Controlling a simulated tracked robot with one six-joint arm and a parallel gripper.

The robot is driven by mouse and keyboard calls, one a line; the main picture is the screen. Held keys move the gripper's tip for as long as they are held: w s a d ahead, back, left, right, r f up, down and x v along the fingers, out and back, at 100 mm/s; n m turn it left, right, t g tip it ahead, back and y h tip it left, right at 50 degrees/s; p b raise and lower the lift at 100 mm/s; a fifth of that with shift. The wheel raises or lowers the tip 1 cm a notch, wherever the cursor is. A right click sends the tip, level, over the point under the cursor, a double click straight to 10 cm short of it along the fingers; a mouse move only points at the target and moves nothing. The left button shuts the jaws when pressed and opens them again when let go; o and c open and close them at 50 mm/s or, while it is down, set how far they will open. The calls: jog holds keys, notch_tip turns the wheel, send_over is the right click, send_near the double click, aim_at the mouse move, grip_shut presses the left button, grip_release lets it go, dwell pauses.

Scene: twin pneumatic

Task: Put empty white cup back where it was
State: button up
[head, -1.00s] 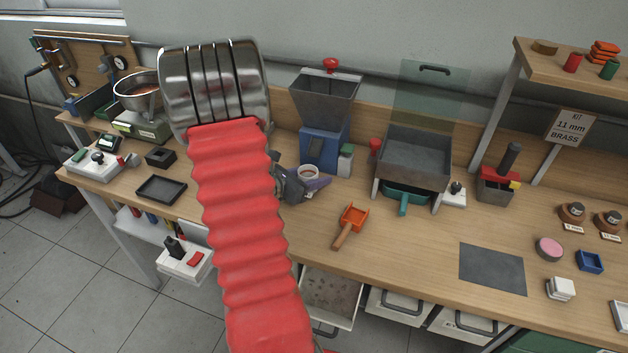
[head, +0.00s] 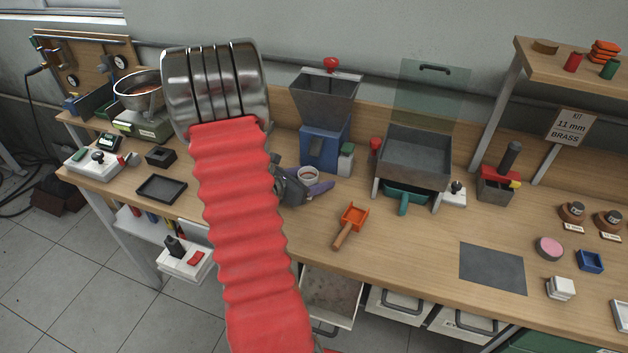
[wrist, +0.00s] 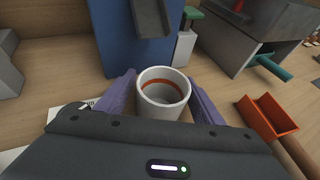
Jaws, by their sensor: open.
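The white cup (wrist: 163,92) stands upright on the bench in front of the blue machine, below its dark chute. In the wrist view it looks empty, with an orange band inside. My gripper (wrist: 162,97) is open, its two purple fingers on either side of the cup; I cannot tell whether they touch it. In the head view the cup (head: 308,175) shows just behind a purple finger of my gripper (head: 318,188). My red arm sleeve hides part of the bench to the left.
The blue machine (head: 321,143) with a grey hopper stands right behind the cup. An orange scoop (head: 353,216) lies to the right. A grey sieve box (head: 415,158) with a teal tray stands farther right. A dark mat (head: 492,269) lies on the front right of the bench.

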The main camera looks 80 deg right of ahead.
jog(key=shift+r, duration=0.1)
jog(key=v, duration=1.2)
jog(key=shift+a, duration=0.1)
jog(key=shift+s, duration=0.1)
dwell(0.5)
